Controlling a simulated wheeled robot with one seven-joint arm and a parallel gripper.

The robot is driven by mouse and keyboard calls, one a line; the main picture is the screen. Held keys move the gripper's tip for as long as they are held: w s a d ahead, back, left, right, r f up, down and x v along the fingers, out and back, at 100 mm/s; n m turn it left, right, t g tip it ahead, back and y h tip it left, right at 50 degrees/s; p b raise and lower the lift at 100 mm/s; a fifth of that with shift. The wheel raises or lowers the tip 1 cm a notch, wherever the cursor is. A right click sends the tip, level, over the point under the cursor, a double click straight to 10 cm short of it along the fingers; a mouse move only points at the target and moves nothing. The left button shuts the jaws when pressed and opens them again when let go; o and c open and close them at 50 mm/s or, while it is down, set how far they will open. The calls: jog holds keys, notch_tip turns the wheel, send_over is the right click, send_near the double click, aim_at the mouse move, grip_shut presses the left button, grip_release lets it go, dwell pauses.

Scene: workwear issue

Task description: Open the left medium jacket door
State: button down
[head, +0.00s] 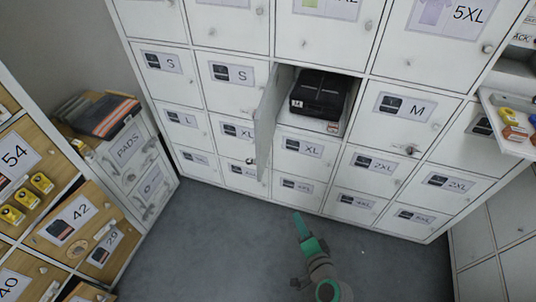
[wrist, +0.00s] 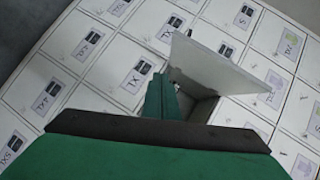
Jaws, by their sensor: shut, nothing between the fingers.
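A white locker door (head: 267,120) in the second visible row stands swung open to the left, beside a compartment with a folded black jacket (head: 318,98) inside. The closed door to its right is marked M (head: 408,110). The open door's front and label are hidden in the head view. My gripper (head: 298,216), green and shut with nothing in it, is in front of the lockers, below the open compartment in the picture. In the wrist view the open door (wrist: 215,65) stands just beyond and right of my gripper (wrist: 158,80); whether they touch cannot be told.
A drawer unit marked PADS (head: 127,148) stands at left, with wooden bins (head: 65,222) in front of it. A shelf with small coloured items (head: 520,130) juts out at right. The grey floor (head: 220,240) between is clear.

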aim_at(261, 145)
jog(key=w+r+t+y, duration=0.1)
jog(key=w+r+y, duration=0.6)
jog(key=r, duration=0.7)
jog(key=shift+h, duration=0.5)
jog(key=shift+s+a+x, duration=0.25)
jog(key=shift+a+x, duration=0.15)
jog(key=shift+x, duration=1.85)
jog(key=shift+s+a+x, duration=0.3)
jog(key=shift+a+x, duration=0.1)
jog(key=shift+x, duration=1.9)
jog(key=shift+s+a+x, duration=0.25)
jog(key=shift+a+x, duration=0.15)
jog(key=shift+x, duration=1.85)
jog(key=shift+f, duration=0.15)
